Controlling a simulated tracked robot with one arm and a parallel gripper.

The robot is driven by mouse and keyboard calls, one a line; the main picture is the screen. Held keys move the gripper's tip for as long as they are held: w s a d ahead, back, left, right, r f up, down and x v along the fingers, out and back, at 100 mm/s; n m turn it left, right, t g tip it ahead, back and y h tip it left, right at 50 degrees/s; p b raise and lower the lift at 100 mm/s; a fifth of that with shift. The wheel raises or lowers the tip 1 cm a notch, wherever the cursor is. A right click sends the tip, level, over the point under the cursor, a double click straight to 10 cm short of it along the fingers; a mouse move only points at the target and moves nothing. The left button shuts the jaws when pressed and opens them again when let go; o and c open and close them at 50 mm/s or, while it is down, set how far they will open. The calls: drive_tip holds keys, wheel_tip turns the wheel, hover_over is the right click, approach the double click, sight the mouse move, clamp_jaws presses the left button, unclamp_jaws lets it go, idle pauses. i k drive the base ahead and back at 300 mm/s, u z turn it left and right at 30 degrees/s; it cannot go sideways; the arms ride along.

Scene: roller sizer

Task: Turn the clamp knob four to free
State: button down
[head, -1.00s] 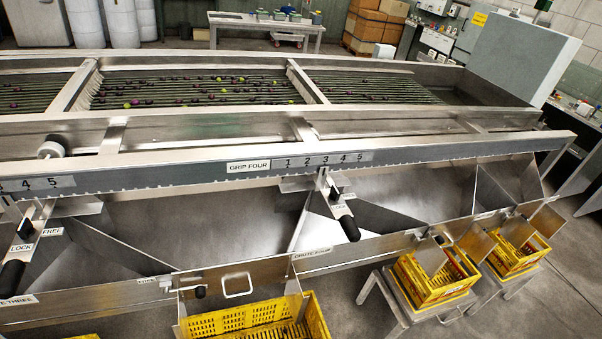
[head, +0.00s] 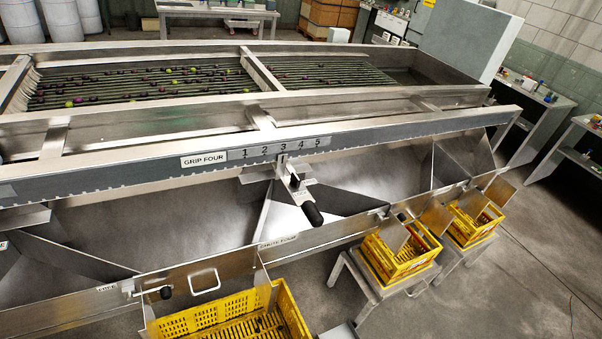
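The clamp knob four (head: 296,182) is a small dark knob on the metal clamp below the number scale, beside the GRIP FOUR label (head: 205,159). A black-ended handle (head: 312,213) extends down from the same clamp, over the chute. The small lettering at the knob is too small to read now. The scale (head: 280,148) reads 1 to 5, and the clamp sits near 3. My gripper is not in view.
The long metal rail (head: 120,180) runs across the sizer, with olive-like fruit on rollers (head: 150,85) behind it. Yellow crates (head: 235,315) stand below the chutes. A metal gate with a handle (head: 204,281) stands in front. Open floor lies at the right.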

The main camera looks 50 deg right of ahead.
sight(295, 181)
drive_tip(key=z, duration=1.2)
drive_tip(key=k, duration=1.2)
drive_tip(key=z, duration=0.6)
drive_tip(key=i, duration=2.4)
drive_tip(key=u, duration=0.8)
